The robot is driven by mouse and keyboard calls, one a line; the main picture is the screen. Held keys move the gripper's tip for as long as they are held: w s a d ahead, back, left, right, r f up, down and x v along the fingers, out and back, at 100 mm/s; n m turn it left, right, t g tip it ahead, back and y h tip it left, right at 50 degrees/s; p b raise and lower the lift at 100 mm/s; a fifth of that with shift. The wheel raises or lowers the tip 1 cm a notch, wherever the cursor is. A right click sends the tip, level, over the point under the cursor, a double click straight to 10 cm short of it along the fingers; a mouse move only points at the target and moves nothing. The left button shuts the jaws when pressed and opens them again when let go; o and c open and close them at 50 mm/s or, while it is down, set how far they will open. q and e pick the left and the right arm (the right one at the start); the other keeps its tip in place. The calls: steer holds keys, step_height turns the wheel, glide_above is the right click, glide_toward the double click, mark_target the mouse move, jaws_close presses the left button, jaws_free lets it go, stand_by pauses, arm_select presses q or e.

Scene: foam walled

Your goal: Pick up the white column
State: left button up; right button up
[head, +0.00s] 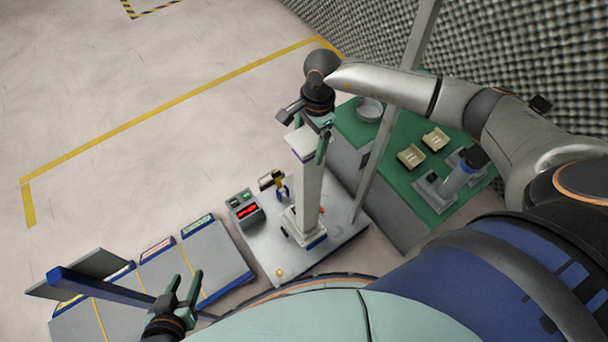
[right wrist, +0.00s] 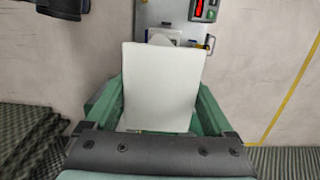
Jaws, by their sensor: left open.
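The white column (head: 309,187) stands upright on a light grey table in the head view, its wider base (head: 303,229) on the tabletop. My right gripper (head: 310,138) is at the column's top, reaching down from above. In the right wrist view the pale column (right wrist: 163,85) fills most of the space between the green fingers (right wrist: 158,110), one on each side. Whether they press on it cannot be told. My left gripper (head: 187,281) is open and empty at the lower left, well away from the column.
A grey device with a red display (head: 247,210) and a small yellow-and-black tool (head: 272,180) stand left of the column. A grey post (head: 379,160) rises close on its right. A green-topped bench (head: 385,150) holds trays and a round dish. Grey panels (head: 205,262) lie left.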

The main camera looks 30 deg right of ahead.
jaws_close()
steer(key=shift+w+r, duration=0.15)
steer(key=shift+r, duration=0.1)
stand_by(0.3)
